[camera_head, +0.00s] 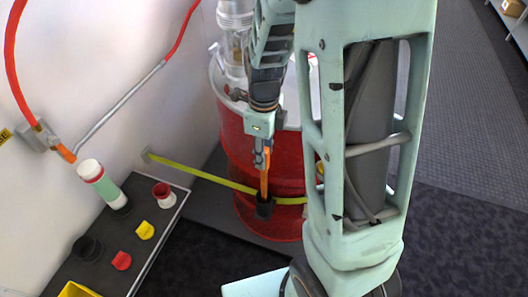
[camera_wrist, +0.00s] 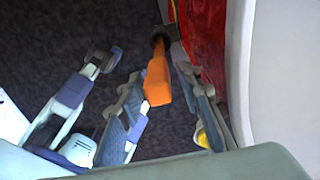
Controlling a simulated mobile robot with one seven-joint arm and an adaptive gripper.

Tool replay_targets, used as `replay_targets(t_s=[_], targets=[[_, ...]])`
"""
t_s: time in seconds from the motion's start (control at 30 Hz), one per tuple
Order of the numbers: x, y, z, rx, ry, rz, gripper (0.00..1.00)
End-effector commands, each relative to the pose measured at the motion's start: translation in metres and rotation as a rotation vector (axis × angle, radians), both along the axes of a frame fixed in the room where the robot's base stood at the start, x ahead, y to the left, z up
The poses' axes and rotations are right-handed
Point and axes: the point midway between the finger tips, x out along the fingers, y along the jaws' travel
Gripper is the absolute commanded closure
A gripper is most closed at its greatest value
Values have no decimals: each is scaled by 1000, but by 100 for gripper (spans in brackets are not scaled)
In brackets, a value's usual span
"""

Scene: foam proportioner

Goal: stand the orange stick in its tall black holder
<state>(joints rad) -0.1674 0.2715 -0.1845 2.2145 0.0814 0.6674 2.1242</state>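The orange stick (camera_head: 264,183) stands about upright, its lower end in the tall black holder (camera_head: 264,208) on the front of the red drum. My gripper (camera_head: 263,158) is above the holder, at the stick's upper part. In the wrist view, the stick (camera_wrist: 157,82) lies between my two fingers (camera_wrist: 157,72), its thick upper end towards the camera. Gaps show on both sides of it, so the gripper looks open around the stick. The holder's dark mouth (camera_wrist: 158,42) shows at the stick's far end; how deep the stick sits is hidden.
A yellow-green strap (camera_head: 205,178) runs from the wall to the red drum (camera_head: 240,150). A dark bench (camera_head: 150,215) at left bears a green-and-white bottle (camera_head: 103,183), a red cup (camera_head: 163,195) and yellow and red pieces. Open dark floor (camera_head: 460,240) lies at right.

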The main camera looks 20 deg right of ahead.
Motion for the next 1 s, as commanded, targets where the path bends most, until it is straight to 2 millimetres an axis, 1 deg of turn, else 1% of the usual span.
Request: replay_targets(t_s=[0.3,0.43,0.57,0.8,0.9,1.0], targets=[[0,0,1,0,0,0,62],[1,0,10,1,-4,1,62],[2,0,32,0,-6,0,62],[2,0,84,0,-6,1,62],[1,0,100,0,-4,0,62],[1,0,112,0,-3,0,62]])
